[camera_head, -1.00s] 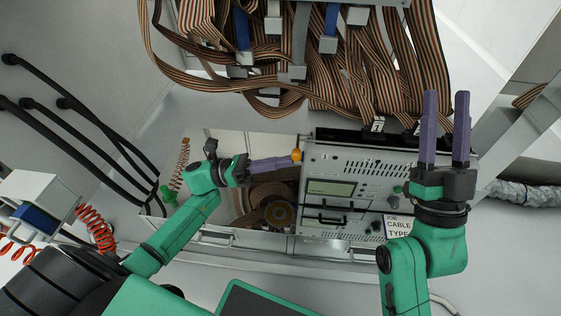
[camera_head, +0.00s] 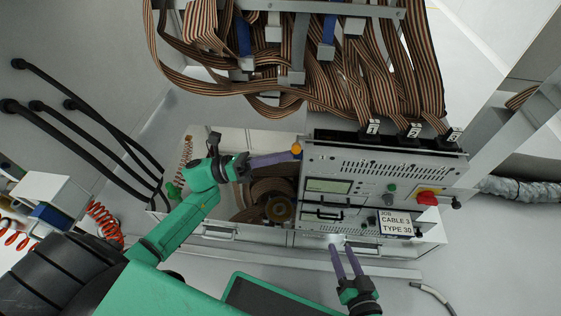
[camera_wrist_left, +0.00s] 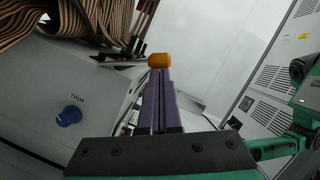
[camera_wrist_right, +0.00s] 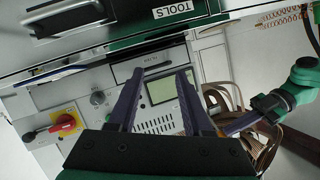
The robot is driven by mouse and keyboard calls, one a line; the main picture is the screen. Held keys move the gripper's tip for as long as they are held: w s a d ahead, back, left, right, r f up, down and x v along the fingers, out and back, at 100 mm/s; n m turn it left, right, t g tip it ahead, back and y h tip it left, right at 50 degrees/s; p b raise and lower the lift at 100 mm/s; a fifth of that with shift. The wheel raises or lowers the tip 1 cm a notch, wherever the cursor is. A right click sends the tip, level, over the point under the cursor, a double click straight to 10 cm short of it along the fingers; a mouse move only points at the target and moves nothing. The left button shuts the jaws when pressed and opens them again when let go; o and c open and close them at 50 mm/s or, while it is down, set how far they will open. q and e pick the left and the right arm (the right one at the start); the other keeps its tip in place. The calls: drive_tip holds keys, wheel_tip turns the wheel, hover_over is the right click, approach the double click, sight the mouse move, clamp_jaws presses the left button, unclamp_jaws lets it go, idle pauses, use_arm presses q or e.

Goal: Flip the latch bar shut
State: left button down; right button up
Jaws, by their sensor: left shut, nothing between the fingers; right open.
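An orange knob (camera_head: 296,149) sits at the upper left corner of the grey handler box (camera_head: 345,165). In the left wrist view the knob (camera_wrist_left: 160,60) is just beyond my left fingertips, and a thin dark bar (camera_wrist_left: 118,65), perhaps the latch bar, runs left from it. My left gripper (camera_head: 290,157) is shut and empty, its tips at the knob; I cannot tell whether they touch it. My right gripper (camera_head: 341,247) is open and empty, low in front of the box. In the right wrist view its fingers (camera_wrist_right: 160,78) point toward the front panel.
Ribbon cables (camera_head: 375,80) hang above the box, with numbered tags along its top. A red knob (camera_head: 427,197) and a job label (camera_head: 396,223) are on its front. A reel (camera_head: 278,209) lies in the bay at left. Black hoses (camera_head: 85,125) are further left.

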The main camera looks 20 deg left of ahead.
wheel_tip(320, 180, up, 9)
drive_tip(key=n+g+p, duration=0.1)
drive_tip(key=g+p, duration=0.1)
drive_tip(key=p, duration=0.6)
use_arm(q)
drive_tip(key=w+a+r+n+t+y+p, duration=0.1)
drive_tip(key=w+r+n+y+p, duration=0.3)
drive_tip(key=n, duration=0.8)
drive_tip(key=shift+w+a+r+n+t+p, duration=0.2)
drive_tip(key=shift+w+r+n+t+p, duration=0.15)
drive_tip(key=shift+w+r+p, duration=0.8)
use_arm(e)
drive_tip(key=s+d+r+g+h, duration=0.2)
drive_tip(key=s+d+r+g, duration=0.1)
drive_tip(key=d, duration=0.4)
drive_tip(key=s+d+r+g+h, duration=0.3)
drive_tip(key=d+r+g, duration=0.1)
drive_tip(key=d+g, duration=0.1)
drive_tip(key=shift+d+g+h+b, duration=0.3)
drive_tip(key=shift+d, duration=0.6)
use_arm(q)
drive_tip(key=shift+s+r, duration=0.2)
drive_tip(key=shift+s, duration=0.05)
use_arm(e)
drive_tip(key=shift+s, duration=0.1)
